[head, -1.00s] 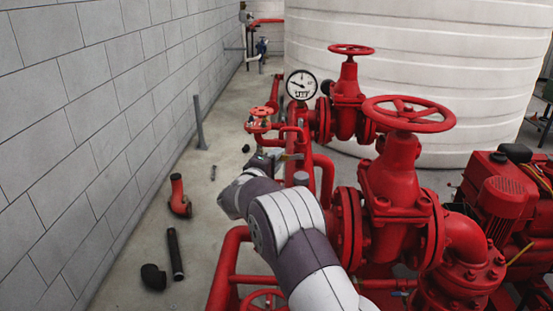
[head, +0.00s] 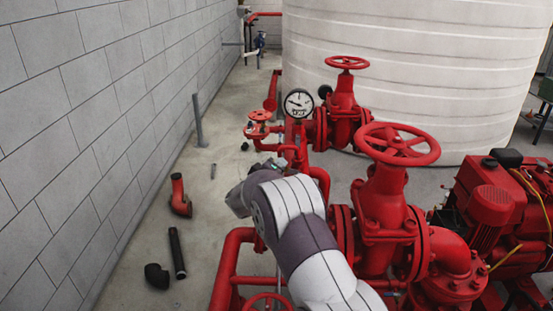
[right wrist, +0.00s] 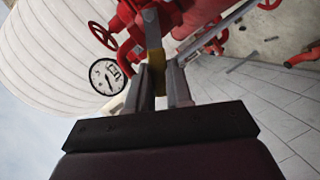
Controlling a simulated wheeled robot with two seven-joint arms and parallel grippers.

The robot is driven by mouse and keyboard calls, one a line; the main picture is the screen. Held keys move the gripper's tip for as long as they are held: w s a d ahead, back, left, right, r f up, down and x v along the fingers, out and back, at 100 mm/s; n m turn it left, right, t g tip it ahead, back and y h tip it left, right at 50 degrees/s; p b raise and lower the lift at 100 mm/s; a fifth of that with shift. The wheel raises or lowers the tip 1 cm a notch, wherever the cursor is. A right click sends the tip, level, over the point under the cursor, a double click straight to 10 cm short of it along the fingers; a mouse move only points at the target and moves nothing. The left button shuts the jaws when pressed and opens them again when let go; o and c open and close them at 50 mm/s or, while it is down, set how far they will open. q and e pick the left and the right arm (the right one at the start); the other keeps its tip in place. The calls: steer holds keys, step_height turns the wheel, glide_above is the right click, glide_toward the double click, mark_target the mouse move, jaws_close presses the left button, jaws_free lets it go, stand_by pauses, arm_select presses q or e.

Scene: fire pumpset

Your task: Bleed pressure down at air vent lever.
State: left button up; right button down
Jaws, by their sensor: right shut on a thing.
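The air vent lever (right wrist: 152,28) shows in the right wrist view as a flat grey bar with a yellowish part running down between my fingers. My right gripper (right wrist: 160,78) is shut on it, with one finger on each side. In the head view my right gripper (head: 272,165) is at the red pipework below the pressure gauge, mostly hidden behind my own wrist, and the lever cannot be made out clearly there. The round white pressure gauge (head: 298,104) stands just above and behind; it also shows in the right wrist view (right wrist: 107,76). My left gripper is out of view.
Large red handwheel valves (head: 398,145) stand close to the right of my arm. A small red valve (head: 260,119) is near the gauge. Loose pipe pieces (head: 177,252) lie on the floor at left. A block wall (head: 80,120) and white tank (head: 420,70) bound the space.

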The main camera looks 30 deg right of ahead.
arm_select(q)
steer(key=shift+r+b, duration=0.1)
steer(key=shift+b, duration=0.35)
arm_select(e)
steer(key=shift+s+d+r+m+t+y, duration=0.25)
steer(key=shift+s+d+r+m+y, duration=0.2)
steer(key=shift+d+m+y, duration=0.65)
steer(key=shift+s+d+r+m+t+y, duration=0.2)
steer(key=shift+s+d+r+m+y, duration=0.25)
steer(key=shift+m, duration=1.1)
steer(key=shift+s+d+r+m+t+y, duration=0.3)
steer(key=shift+s+d+m+y, duration=0.35)
steer(key=shift+m+y, duration=0.5)
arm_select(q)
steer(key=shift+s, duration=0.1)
arm_select(e)
steer(key=c, duration=1.1)
jaws_free()
steer(key=shift+o, duration=0.4)
steer(key=shift+s+d+r, duration=0.1)
steer(key=shift+d+r, duration=0.1)
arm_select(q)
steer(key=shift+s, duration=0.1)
arm_select(e)
steer(key=v, duration=1.3)
